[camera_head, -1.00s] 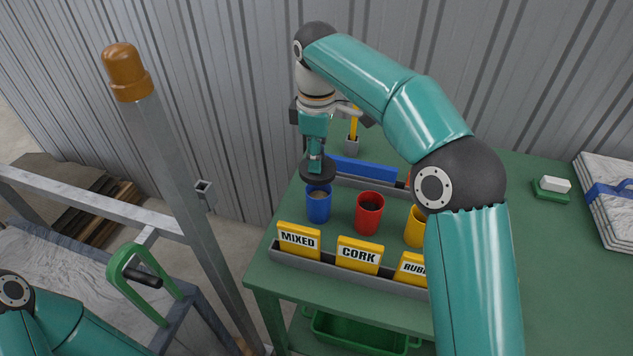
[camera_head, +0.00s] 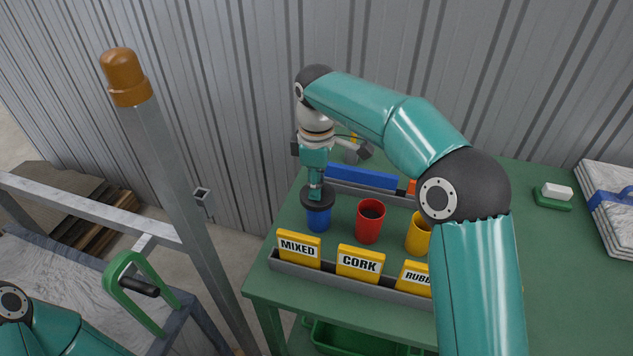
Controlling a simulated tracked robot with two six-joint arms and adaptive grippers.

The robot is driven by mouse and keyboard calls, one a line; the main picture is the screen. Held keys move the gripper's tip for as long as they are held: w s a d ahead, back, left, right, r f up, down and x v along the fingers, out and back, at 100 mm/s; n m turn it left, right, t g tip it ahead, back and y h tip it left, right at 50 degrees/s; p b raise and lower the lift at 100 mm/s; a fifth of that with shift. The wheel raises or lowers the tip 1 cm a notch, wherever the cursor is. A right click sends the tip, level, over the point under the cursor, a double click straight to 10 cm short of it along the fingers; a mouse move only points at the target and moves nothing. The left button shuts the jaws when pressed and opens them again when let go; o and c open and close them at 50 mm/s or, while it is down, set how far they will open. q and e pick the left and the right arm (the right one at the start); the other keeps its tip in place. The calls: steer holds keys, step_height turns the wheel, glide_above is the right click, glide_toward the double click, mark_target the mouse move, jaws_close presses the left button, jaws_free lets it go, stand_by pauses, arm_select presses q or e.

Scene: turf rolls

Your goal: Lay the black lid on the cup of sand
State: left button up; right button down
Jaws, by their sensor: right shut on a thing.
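The black lid (camera_head: 318,202) is at the mouth of the blue cup (camera_head: 319,221) and covers its opening from this view. My right gripper (camera_head: 316,188) points down from above and is shut on the lid. I cannot tell whether the lid fully touches the cup's rim. The blue cup stands upright behind the MIXED sign (camera_head: 299,249), and the sandy content seen in it before is now hidden. My left arm shows at the lower left, but its gripper is out of view.
A red cup (camera_head: 369,222) with dark content and a yellow cup (camera_head: 418,236) stand to the right, behind the CORK sign (camera_head: 360,262) and another yellow sign.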

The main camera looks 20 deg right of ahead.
steer(key=shift+f, duration=0.3)
steer(key=c, duration=1)
jaws_free()
steer(key=shift+o, duration=0.2)
steer(key=shift+r, duration=0.1)
step_height(320, 180, up, 13)
steer(key=p, duration=0.3)
steer(key=shift+p, duration=0.4)
